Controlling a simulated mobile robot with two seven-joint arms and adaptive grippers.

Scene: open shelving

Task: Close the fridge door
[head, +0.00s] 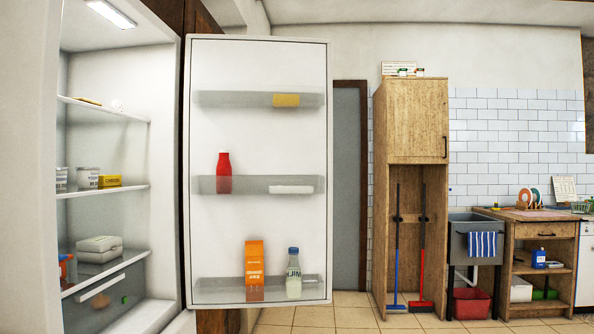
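The fridge door (258,140) stands wide open in the head view, its inner face turned toward me. Its door shelves hold a yellow item (286,100), a red bottle (223,172), a white flat item (291,189), an orange carton (254,270) and a milk bottle (293,274). The open fridge body (170,200) is at the left, lit inside, with its hinge side next to the door. Its shelves hold tubs, a yellow box (109,181) and a white carton (99,245). Neither of my grippers shows in this view.
Behind the door, a grey door (349,180) is in the back wall. A wooden broom cabinet (414,120) with a red broom (422,250) stands right of it, then a grey sink (476,235) and a wooden counter (540,215). Tiled floor (340,318) is clear at the front.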

